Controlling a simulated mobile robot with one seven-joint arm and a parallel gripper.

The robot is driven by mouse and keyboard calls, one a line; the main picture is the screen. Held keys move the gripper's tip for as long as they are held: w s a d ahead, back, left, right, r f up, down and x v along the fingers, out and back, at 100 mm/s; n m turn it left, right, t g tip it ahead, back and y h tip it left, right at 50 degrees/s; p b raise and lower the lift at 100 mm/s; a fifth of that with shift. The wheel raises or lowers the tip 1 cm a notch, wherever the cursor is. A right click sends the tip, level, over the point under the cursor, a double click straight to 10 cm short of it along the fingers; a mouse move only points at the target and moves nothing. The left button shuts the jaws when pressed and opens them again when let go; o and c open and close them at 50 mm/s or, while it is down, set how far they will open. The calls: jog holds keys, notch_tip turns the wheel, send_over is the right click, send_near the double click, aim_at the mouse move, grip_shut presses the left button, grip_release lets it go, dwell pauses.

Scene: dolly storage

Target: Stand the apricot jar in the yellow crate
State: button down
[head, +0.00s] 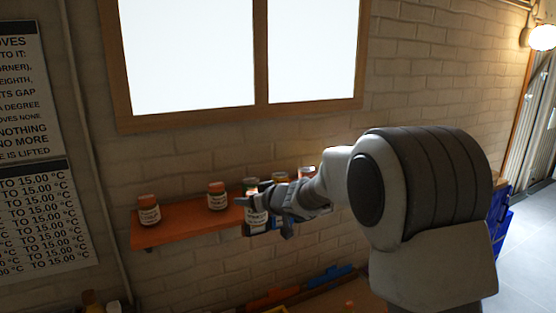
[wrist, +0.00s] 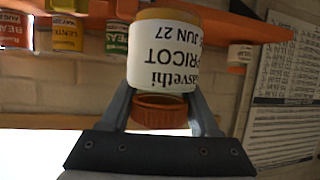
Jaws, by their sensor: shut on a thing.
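The apricot jar (wrist: 162,58) has a white label reading "PRICOT", orange contents and an orange-brown lid; it appears upside down in the wrist view. My gripper (wrist: 160,108) is shut on it, with a finger on each side near the lid. In the head view my gripper (head: 268,200) is in front of the shelf, and the white label of the jar (head: 256,217) shows below the fingers, partly hidden.
An orange-brown wall shelf (head: 182,224) carries several jars, including a left jar (head: 148,210) and a middle jar (head: 216,195). Others stand close behind my gripper. Orange and blue edges (head: 330,275) lie low along the wall. Blue crates (head: 500,215) stand at the right.

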jog(key=s+d+f+m+t+h, duration=0.1)
jog(key=s+d+f+m+h, duration=0.1)
jog(key=d, duration=0.5)
jog(key=s+d+f+m+h, duration=0.2)
jog(key=d+h, duration=0.1)
jog(key=d, duration=0.4)
jog(key=s+d+f+m+t+h, duration=0.1)
jog(key=s+d+f+m+h, duration=0.1)
jog(key=d, duration=0.5)
jog(key=shift+s+d+f+m+t+h, duration=0.15)
jog(key=shift+s+f+m+t+h, duration=0.15)
jog(key=shift+s+f+m, duration=0.25)
